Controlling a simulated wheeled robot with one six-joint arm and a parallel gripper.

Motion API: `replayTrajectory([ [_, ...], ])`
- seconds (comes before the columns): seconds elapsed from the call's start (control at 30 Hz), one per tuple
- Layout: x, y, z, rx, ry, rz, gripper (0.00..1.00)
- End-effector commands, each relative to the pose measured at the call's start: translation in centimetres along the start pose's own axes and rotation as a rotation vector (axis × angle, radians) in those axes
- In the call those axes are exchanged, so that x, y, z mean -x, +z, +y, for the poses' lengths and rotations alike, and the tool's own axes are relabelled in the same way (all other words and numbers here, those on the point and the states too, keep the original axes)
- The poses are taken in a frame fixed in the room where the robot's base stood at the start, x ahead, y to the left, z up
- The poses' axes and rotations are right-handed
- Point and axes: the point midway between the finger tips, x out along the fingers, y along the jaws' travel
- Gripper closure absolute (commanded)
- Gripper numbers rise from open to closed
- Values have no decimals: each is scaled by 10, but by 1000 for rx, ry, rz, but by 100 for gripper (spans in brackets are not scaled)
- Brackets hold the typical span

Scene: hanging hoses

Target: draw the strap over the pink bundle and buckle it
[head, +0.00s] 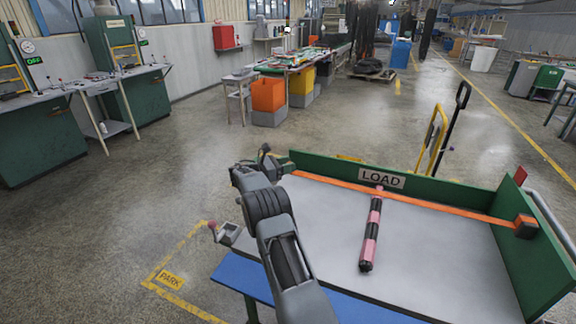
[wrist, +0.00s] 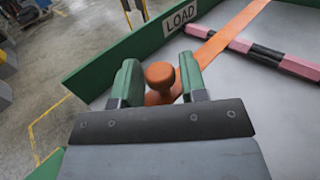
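The pink bundle (head: 371,232), a rod with black bands, lies on the grey bed of a cart. In the wrist view the bundle (wrist: 300,66) is at the upper right. The orange strap (head: 440,205) runs along the far side of the bed and crosses the bundle's far end. It also shows in the wrist view (wrist: 235,30). A round orange knob (wrist: 160,74) stands at the strap's near end. My gripper (wrist: 159,80) has its green fingers on both sides of the knob, seemingly with narrow gaps. An orange block (head: 525,227), perhaps the buckle, sits at the right wall.
A green wall (head: 440,187) with a LOAD sign (head: 381,179) bounds the far side; another green wall (head: 545,245) bounds the right. A yellow and black handle (head: 436,135) stands behind the cart. The bed's middle is clear beside the bundle.

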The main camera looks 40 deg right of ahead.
Motion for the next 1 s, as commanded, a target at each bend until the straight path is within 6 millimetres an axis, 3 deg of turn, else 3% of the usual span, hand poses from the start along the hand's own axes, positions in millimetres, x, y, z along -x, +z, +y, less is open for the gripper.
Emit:
replayTrajectory([
  [0.6,109,-1,0,0,2,0,61],
  [0.8,129,-1,0,-1,0,1,61],
  [1.0,135,0,0,1,-2,0,61],
])
